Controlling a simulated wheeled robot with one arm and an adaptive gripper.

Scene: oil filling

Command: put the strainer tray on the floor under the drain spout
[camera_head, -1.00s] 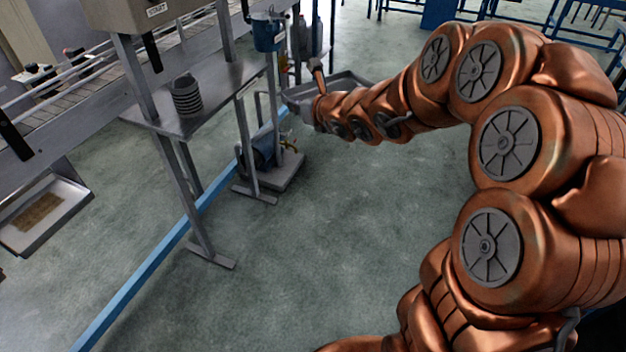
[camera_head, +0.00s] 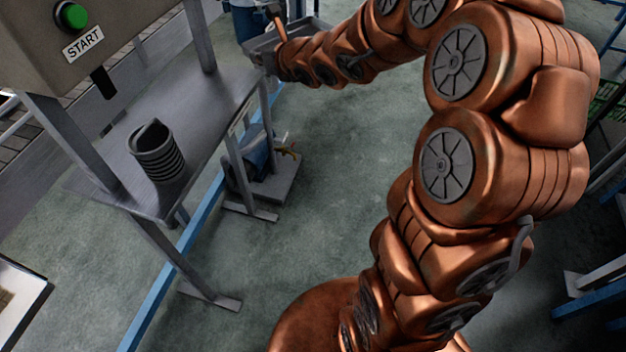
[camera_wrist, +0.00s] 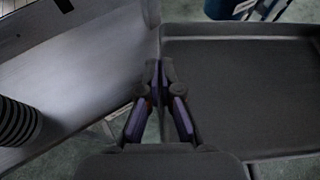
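The strainer tray is a shallow dark grey rectangular tray with a raised rim, at the top of the head view (camera_head: 262,43). It fills much of the right side of the wrist view (camera_wrist: 240,95). My gripper (camera_wrist: 160,75) has its fingers closed together on the tray's near-left rim. In the head view my gripper (camera_head: 266,60) is small and partly merged with the tray edge. The tray is held off the floor, beside the far end of the metal bench. I cannot pick out the drain spout in these frames.
A metal bench (camera_head: 215,100) holds a ribbed grey cylinder (camera_head: 157,152). Above it is a control box with a green START button (camera_head: 73,15). A blue motor unit (camera_head: 250,155) stands on a floor plate under the bench. A blue container (camera_wrist: 228,8) stands behind the tray. Floor (camera_head: 340,180) is clear right of the bench.

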